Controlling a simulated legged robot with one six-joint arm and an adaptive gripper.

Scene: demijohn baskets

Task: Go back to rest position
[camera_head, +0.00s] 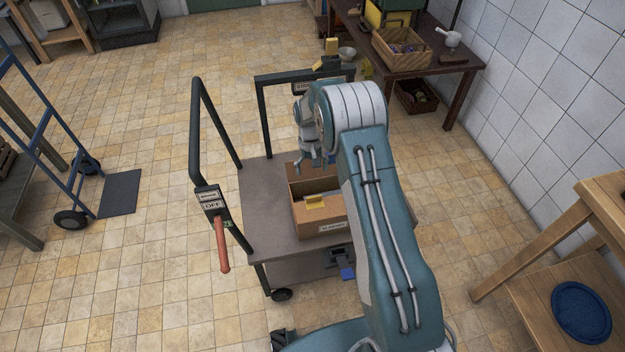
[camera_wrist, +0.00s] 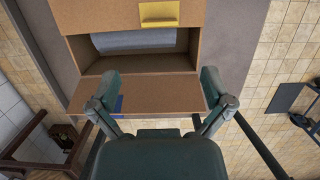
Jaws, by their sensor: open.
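My gripper (camera_head: 312,163) hangs fingers-down over the back part of an open cardboard box (camera_head: 322,224) in the head view. In the wrist view my gripper (camera_wrist: 160,84) has its two fingers wide apart with nothing between them. The box (camera_wrist: 90,52) is in front of the fingers, with an open flap between them. A grey-blue thing (camera_wrist: 133,42) lies inside the box. A yellow tab (camera_wrist: 158,12) is on its wall, and this tab also shows in the head view (camera_head: 315,202). I cannot tell whether the fingers touch the flap.
The box stands on a cart (camera_head: 262,190) with dark upright rails and a red-handled lever (camera_head: 221,245). A blue hand truck (camera_head: 45,125) is at left. A wooden table (camera_head: 468,75) with a crate (camera_head: 400,50) is at back right. A blue plate (camera_head: 581,312) sits on a right-hand shelf.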

